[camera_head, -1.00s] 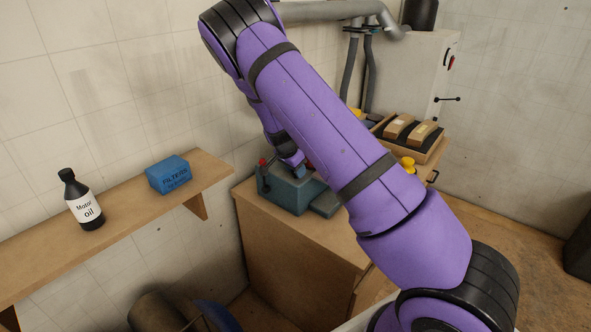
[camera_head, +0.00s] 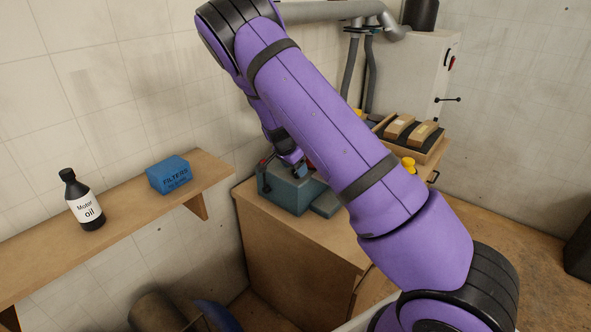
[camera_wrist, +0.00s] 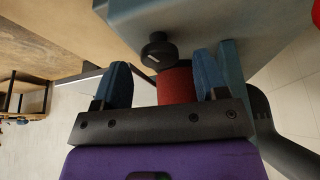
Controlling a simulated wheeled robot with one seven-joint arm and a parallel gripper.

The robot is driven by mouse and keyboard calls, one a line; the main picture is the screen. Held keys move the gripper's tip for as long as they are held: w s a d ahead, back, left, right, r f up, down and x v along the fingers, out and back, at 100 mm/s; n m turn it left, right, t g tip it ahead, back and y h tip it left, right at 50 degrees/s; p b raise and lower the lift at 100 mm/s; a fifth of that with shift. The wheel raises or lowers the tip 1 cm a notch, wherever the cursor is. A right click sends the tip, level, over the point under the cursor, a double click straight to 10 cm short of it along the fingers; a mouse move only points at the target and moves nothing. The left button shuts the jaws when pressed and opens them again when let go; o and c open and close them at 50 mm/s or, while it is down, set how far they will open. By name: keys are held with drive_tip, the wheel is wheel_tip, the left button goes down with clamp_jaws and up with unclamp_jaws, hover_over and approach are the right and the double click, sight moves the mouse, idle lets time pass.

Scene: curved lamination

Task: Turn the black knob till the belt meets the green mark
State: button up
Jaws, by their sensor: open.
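The black knob (camera_wrist: 158,48), with a pale line on its face, sits on the teal machine (camera_wrist: 190,20) in the wrist view. My gripper (camera_wrist: 163,62) is open, with its two blue fingers spread either side of the knob's line and apart from it. A red rounded part (camera_wrist: 175,85) shows between the fingers; I cannot tell whether it is the belt. In the head view the machine (camera_head: 290,197) stands on a wooden cabinet, partly hidden by my arm. The knob is not clear there, and I cannot make out the green mark in either view.
A shelf (camera_head: 120,220) at left holds a motor oil bottle (camera_head: 82,200) and a blue filters box (camera_head: 169,175). Right of the machine, a tray (camera_head: 432,152) holds wooden blocks. A grey cabinet (camera_head: 415,75) with pipes stands behind.

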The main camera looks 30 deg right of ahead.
drive_tip(key=w+v, duration=0.1)
drive_tip(key=v, duration=0.8)
drive_tip(key=shift+s+r, duration=0.15)
drive_tip(key=shift+s, duration=0.35)
